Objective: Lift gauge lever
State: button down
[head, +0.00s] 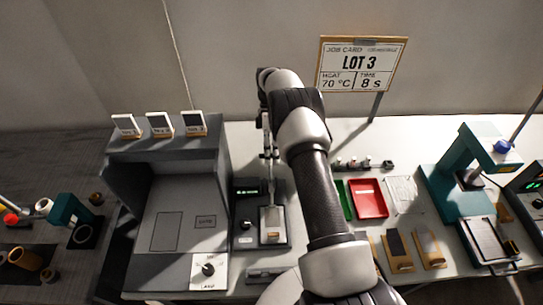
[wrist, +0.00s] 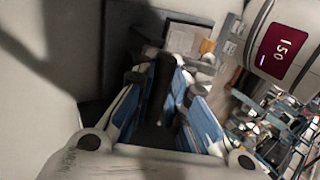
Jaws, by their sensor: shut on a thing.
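The gauge stand (head: 274,240) sits on the white bench, left of my arm in the head view. It has a dark base and an upright post, and a small pale block rests on it. In the wrist view my gripper (wrist: 163,80) is shut on a dark upright piece, apparently the gauge lever (wrist: 155,105), between its blue-sided fingers. In the head view my arm and wrist cover part of the gauge, and the grip cannot be made out.
A grey open booth (head: 165,240) with three small cards on top stands left of the gauge. To the right are a red tray (head: 368,198), a green tray (head: 344,200), wooden-based pads and a teal press (head: 450,185). A LOT 3 job card (head: 361,65) stands behind.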

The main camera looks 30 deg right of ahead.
jog(key=shift+w+r, duration=0.1)
jog(key=shift+r, duration=0.1)
jog(key=c, duration=1.6)
grip_release()
jog(key=shift+f, duration=0.1)
notch_tip(320, 180, up, 10)
